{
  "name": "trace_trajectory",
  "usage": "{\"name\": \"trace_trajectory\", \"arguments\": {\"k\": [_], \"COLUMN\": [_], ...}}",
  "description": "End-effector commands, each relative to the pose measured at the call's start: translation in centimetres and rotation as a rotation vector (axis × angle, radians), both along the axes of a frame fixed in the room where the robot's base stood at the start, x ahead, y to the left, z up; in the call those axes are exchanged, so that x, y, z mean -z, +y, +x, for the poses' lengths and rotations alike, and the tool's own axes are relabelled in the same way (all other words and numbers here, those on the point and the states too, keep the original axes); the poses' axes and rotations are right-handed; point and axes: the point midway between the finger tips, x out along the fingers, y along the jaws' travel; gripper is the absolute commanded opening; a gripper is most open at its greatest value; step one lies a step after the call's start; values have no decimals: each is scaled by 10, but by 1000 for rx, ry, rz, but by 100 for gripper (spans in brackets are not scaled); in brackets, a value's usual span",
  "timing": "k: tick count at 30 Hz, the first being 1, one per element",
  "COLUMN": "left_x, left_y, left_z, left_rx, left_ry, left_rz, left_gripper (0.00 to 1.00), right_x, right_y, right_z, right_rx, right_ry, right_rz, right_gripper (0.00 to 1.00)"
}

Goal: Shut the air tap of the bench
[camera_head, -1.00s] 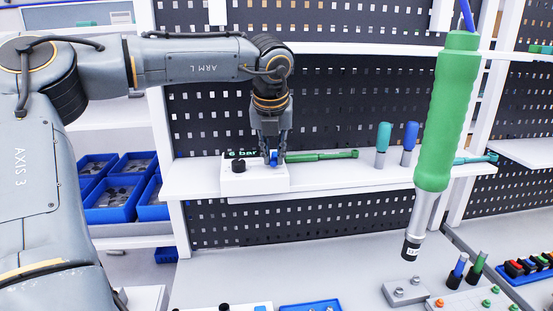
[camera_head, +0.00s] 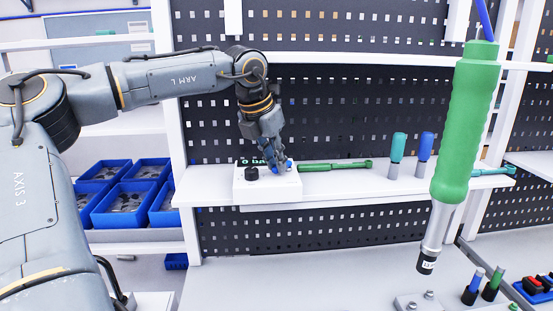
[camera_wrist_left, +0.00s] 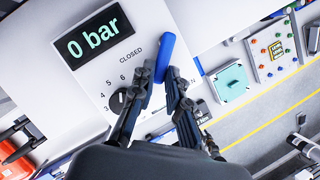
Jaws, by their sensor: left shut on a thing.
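The air tap unit is a white box (camera_head: 267,190) on the white shelf, left of the middle in the head view. In the left wrist view its display (camera_wrist_left: 94,35) reads 0 bar. The blue tap lever (camera_wrist_left: 166,50) stands beside the printed word CLOSED. My left gripper (camera_head: 279,169) is tilted over the box. Its fingers (camera_wrist_left: 162,82) are shut on the blue lever, whose far end shows beyond them. My right gripper is in neither view.
A green tool (camera_head: 335,166) lies on the shelf right of the box. Teal and blue handles (camera_head: 397,152) (camera_head: 425,146) stand farther right. A large green hanging tool (camera_head: 465,115) is in the right foreground. Blue bins (camera_head: 122,205) are at the left.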

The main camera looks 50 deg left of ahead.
Motion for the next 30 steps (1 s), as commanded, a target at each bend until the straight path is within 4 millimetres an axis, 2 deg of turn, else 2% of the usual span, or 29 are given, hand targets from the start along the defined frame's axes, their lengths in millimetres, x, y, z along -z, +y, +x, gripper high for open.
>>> {"name": "trace_trajectory", "arguments": {"k": [12, 13, 15, 16, 25, 30], "left_x": [0, 0, 0, 0, -1, -16], "left_y": [1, 1, 1, 1, 0, 1], "left_z": [0, 0, 0, 0, 0, -6], "left_rx": [6, 5, 5, 5, 5, 5], "left_ry": [1, 1, 1, 1, 0, -3], "left_rz": [0, 0, 0, 0, 1, 2], "left_gripper": [0, 21, 35, 38, 38, 38], "right_x": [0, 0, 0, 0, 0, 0], "right_y": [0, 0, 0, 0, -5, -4], "right_z": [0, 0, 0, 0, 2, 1], "right_rx": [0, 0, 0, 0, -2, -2], "right_ry": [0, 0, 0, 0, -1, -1], "right_rz": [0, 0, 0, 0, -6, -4], "right_gripper": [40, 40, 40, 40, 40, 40]}}
